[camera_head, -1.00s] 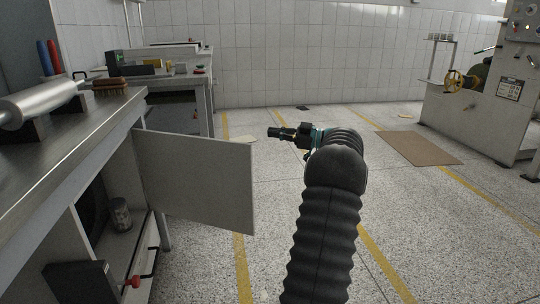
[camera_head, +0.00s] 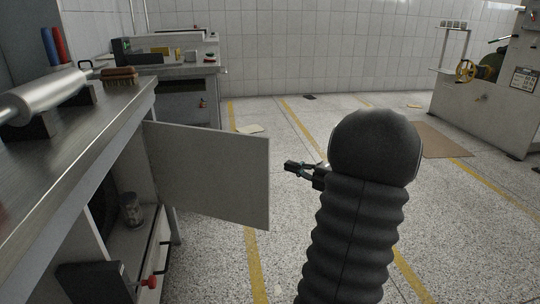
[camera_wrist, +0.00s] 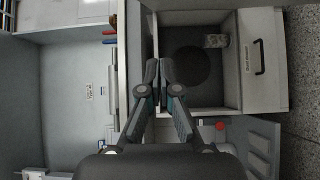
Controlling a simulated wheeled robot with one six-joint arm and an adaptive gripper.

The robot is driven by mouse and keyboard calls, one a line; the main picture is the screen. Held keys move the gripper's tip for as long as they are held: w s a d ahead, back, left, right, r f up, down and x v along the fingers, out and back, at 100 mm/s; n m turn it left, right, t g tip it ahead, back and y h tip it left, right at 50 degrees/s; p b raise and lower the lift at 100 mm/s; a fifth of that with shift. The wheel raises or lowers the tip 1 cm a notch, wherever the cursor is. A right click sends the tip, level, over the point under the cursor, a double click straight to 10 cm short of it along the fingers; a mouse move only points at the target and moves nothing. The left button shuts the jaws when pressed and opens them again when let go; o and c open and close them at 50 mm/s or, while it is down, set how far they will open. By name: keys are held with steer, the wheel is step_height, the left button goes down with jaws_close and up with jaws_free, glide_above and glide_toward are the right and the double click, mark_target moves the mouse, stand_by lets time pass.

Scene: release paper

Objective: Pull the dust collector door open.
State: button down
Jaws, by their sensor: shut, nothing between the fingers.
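A plain grey door panel (camera_head: 208,175) stands swung out from the far end of the cabinet under the left bench in the head view. Beside it is an open compartment with a jar (camera_head: 131,210); the jar also shows in the wrist view (camera_wrist: 216,41). I cannot tell which panel is the dust collector door. My gripper (camera_head: 289,165) is shut and empty, right of the swung-out panel. In the wrist view its fingertips (camera_wrist: 159,65) overlap the compartment.
A steel bench top (camera_head: 90,125) with a metal roller (camera_head: 45,95) and a brush (camera_head: 119,74) runs along the left. A black box (camera_head: 92,284) and a red knob (camera_head: 152,282) stick out low at its front. A machine (camera_head: 480,90) stands far right.

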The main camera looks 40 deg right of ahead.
mark_target(269, 152)
steer(key=w, duration=1)
steer(key=shift+w+p, duration=0.4)
steer(key=shift+w+d, duration=0.35)
steer(key=shift+d, duration=0.15)
